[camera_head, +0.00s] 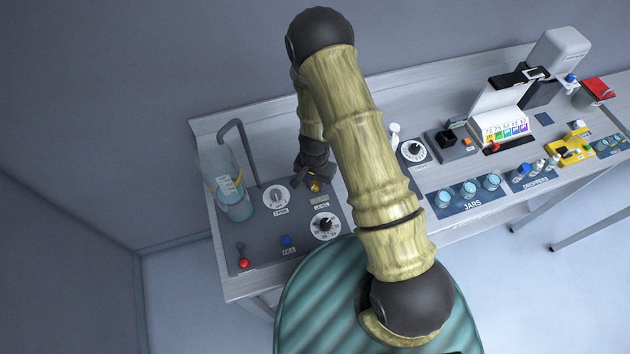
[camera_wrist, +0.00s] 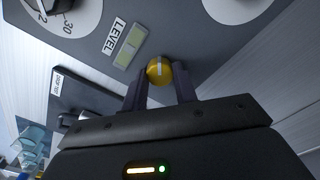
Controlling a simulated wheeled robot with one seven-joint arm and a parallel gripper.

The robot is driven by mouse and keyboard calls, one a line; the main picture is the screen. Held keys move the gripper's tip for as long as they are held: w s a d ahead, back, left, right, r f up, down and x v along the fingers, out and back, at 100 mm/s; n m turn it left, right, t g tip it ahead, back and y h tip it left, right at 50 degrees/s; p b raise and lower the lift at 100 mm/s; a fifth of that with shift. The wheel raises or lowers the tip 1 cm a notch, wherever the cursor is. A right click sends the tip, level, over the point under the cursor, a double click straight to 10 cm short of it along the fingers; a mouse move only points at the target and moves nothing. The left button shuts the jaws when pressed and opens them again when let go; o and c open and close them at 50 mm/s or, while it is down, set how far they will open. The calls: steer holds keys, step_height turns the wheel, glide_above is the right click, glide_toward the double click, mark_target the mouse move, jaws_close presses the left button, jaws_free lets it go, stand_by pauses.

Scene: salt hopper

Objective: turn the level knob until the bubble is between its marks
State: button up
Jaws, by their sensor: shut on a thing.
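The level knob (camera_wrist: 159,69) is yellow with a pale line across its top. In the wrist view it sits between the tips of my gripper (camera_wrist: 160,82), which is shut on it. In the head view the knob (camera_head: 315,186) shows just below my gripper (camera_head: 313,173). The level vial (camera_wrist: 130,46) is a pale yellow-green window beside the LEVEL label; it also shows in the head view (camera_head: 320,199). The bubble and its marks are too small to make out.
A dial (camera_head: 324,225), another dial (camera_head: 276,197), a blue button (camera_head: 287,240) and a red-tipped lever (camera_head: 243,262) share the grey panel. A glass vessel of blue liquid (camera_head: 236,208) stands at its left. Jars (camera_head: 468,188) stand farther right.

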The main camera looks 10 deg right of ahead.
mark_target(315, 184)
steer(key=o, duration=1)
steer(key=shift+c, duration=0.2)
steer(key=shift+r, duration=0.15)
step_height(315, 184, up, 17)
steer(key=b, duration=0.2)
steer(key=s+d+r+n+t+b, duration=0.2)
steer(key=s+d+r+n+b, duration=0.2)
steer(key=s+d, duration=0.5)
steer(key=s+n+b, duration=0.1)
steer(key=n+b, duration=0.1)
steer(key=shift+s+t+b, duration=0.25)
steer(key=shift+t+b, duration=0.05)
steer(key=shift+b, duration=0.05)
